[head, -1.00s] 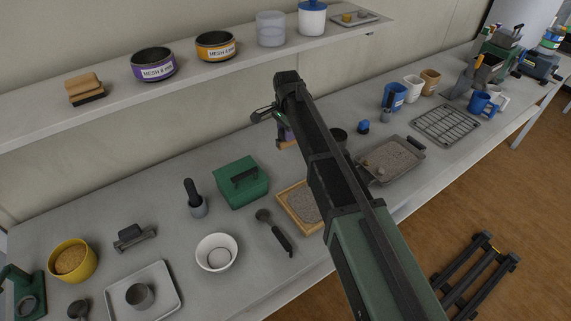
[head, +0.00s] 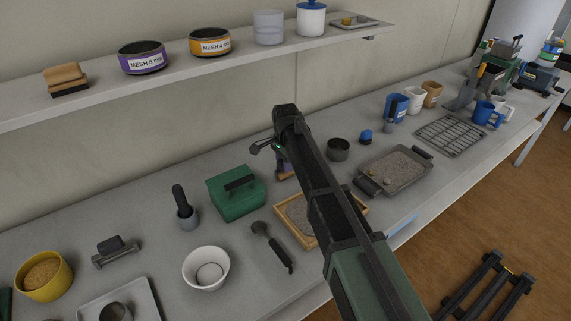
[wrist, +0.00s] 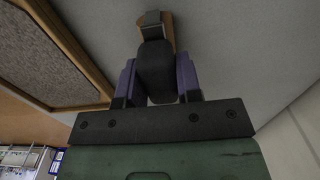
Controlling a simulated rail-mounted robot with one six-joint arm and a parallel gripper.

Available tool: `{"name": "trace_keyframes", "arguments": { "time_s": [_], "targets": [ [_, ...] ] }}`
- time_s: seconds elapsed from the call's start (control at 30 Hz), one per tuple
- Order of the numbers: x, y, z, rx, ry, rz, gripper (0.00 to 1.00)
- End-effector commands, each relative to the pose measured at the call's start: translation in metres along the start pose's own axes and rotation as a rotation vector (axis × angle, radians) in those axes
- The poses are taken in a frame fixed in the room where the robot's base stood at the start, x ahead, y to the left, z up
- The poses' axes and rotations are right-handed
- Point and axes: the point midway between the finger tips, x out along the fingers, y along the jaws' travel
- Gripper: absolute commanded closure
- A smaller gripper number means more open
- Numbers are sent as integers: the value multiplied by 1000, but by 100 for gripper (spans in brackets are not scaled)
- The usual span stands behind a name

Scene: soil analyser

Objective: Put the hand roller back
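My gripper (wrist: 158,82) has purple fingers pressed on both sides of a dark grip. The grip belongs to what I take for the hand roller (wrist: 153,56), with a wood-coloured part beyond it. In the head view my gripper (head: 282,160) is at the back of the bench, between the green box (head: 235,193) and the dark cup (head: 338,149). My arm hides most of it there; a bit of tan shows below the fingers. I cannot tell whether the held thing touches the bench.
A wood-framed tray of grey soil (head: 281,222) lies in front of my gripper, partly behind my arm. A scoop (head: 272,246), a white bowl (head: 205,269) and a dark-gripped tool or stand (head: 115,251) are to the left. A pan (head: 395,171) is right. A shelf (head: 240,62) runs above.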

Motion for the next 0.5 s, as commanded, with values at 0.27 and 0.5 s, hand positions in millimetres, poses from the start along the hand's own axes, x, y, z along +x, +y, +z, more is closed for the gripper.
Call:
{"name": "trace_keyframes", "arguments": {
  "time_s": [0.27,0.5],
  "targets": [
    [0,0,0,0,0,0,43],
    [-7,0,0,0,0,0,43]
  ]
}}
